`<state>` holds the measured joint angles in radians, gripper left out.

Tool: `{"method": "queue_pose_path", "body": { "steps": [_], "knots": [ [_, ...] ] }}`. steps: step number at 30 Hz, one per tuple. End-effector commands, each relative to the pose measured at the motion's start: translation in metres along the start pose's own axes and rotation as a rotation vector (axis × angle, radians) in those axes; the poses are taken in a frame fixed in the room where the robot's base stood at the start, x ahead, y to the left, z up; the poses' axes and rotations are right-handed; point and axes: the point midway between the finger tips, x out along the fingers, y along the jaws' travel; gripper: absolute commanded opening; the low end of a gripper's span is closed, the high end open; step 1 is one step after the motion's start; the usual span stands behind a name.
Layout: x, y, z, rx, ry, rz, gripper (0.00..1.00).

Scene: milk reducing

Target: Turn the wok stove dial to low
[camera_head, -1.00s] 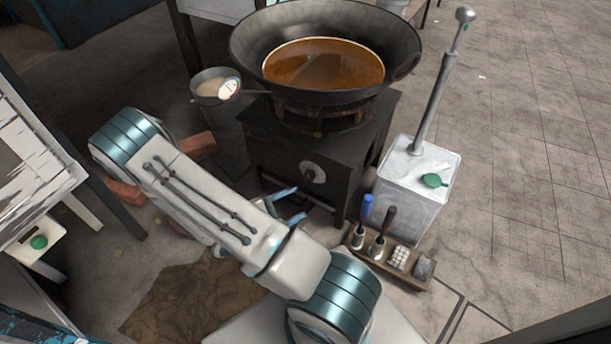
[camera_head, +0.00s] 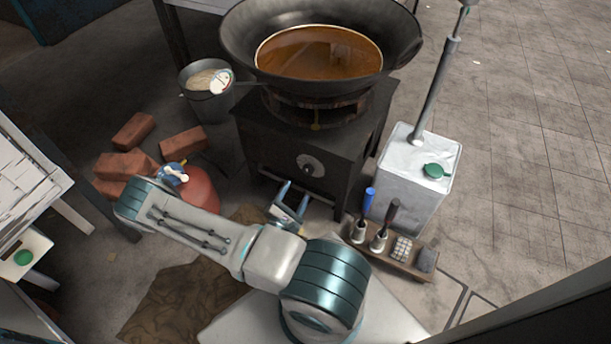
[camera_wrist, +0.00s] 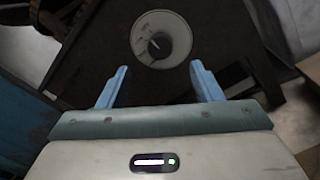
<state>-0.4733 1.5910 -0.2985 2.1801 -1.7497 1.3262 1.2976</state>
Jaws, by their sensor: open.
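The wok stove (camera_head: 315,140) is a dark box with a large wok (camera_head: 320,45) of orange-brown liquid on top. Its dial (camera_head: 309,165) is a dark knob on a pale round plate on the front face. In the wrist view the dial (camera_wrist: 161,40) sits at top centre, beyond the fingertips, its dark knob slanting on the plate. My gripper (camera_head: 295,192) is just below and in front of the dial. In the wrist view my gripper (camera_wrist: 160,70) has its two blue fingers spread wide, with nothing between them and not touching the dial.
A metal canister (camera_head: 415,185) with a pump rod stands right of the stove. A wooden tray (camera_head: 385,255) of tools lies in front of it. A bucket (camera_head: 208,95), bricks (camera_head: 133,131) and a red gas cylinder (camera_head: 200,190) are on the left. Open floor lies right.

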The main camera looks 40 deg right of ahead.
Motion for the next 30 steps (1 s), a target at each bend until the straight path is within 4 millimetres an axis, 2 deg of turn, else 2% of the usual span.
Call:
{"method": "queue_pose_path", "body": {
  "steps": [1, 6, 12, 18, 26, 30],
  "knots": [
    [0.012, -0.003, -0.002, 0.001, -0.004, -0.003, 0.60],
    [0.047, -0.002, -0.003, 0.001, -0.002, -0.001, 0.60],
    [0.076, 0.000, -0.003, 0.002, 0.000, 0.001, 0.60],
    [0.087, 0.001, -0.001, 0.001, 0.001, 0.003, 0.60],
    [0.088, 0.002, -0.001, 0.001, 0.002, 0.003, 0.60],
    [0.088, 0.002, -0.001, 0.001, 0.002, 0.003, 0.21]
  ]
}}
